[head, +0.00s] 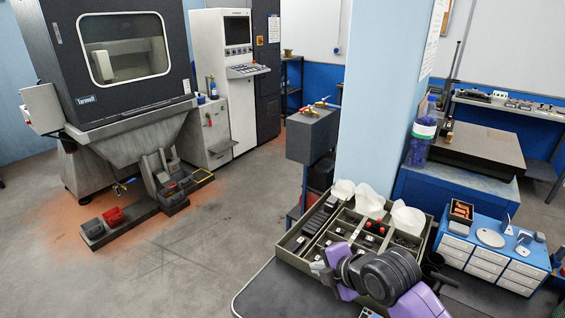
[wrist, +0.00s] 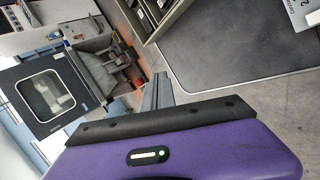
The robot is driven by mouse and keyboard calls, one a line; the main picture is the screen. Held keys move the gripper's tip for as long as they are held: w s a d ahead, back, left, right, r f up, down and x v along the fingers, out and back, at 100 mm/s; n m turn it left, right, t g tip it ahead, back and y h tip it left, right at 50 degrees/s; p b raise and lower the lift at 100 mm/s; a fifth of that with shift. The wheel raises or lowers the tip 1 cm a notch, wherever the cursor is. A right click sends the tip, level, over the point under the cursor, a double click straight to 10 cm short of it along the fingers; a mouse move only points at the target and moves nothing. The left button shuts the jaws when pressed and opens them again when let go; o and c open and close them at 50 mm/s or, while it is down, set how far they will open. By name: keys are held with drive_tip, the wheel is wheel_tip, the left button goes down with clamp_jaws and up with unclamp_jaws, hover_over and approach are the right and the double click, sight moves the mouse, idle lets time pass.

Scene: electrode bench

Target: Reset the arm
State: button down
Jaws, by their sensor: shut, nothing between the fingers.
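My arm shows purple and black at the bottom right of the head view. My gripper (head: 320,267) is at its left end, in front of the near left edge of the compartment tray (head: 289,257). I cannot tell from the picture whether it touches the tray. In the wrist view my gripper (wrist: 157,90) shows as grey fingers beyond the black edge of the purple hand, shut and empty. The tray holds dark blocks, red-topped pieces and white crumpled items at its back.
A dark mat-topped surface (head: 270,293) lies in front of the tray. A pale blue pillar (head: 378,100) stands behind it. A blue drawer cabinet (head: 490,262) with small items is to the right. A dark machine (head: 105,60) stands at the left, with open floor (head: 215,225) between.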

drive_tip(key=s+a+r+m+t+y, duration=0.1)
drive_tip(key=s+a+r+m+t, duration=0.1)
drive_tip(key=r+m+t, duration=0.35)
drive_tip(key=s+a+r+m+t+y, duration=0.1)
drive_tip(key=s+a+r+m+t, duration=0.15)
drive_tip(key=r+m, duration=0.45)
drive_tip(key=s+d+f+m+h+b, duration=0.1)
drive_tip(key=s+d, duration=0.4)
drive_tip(key=s, duration=0.9)
drive_tip(key=s+d+f+m+h, duration=0.3)
drive_tip(key=s+d+f+m, duration=0.2)
drive_tip(key=s, duration=0.9)
drive_tip(key=s+d+f+m+g+h+b, duration=0.1)
drive_tip(key=s+d+f+m, duration=0.3)
drive_tip(key=s, duration=1)
drive_tip(key=shift+d+f+m+h+b, duration=0.3)
drive_tip(key=shift+d+m+h, duration=0.25)
drive_tip(key=shift+d+h, duration=0.25)
drive_tip(key=shift+a, duration=0.1)
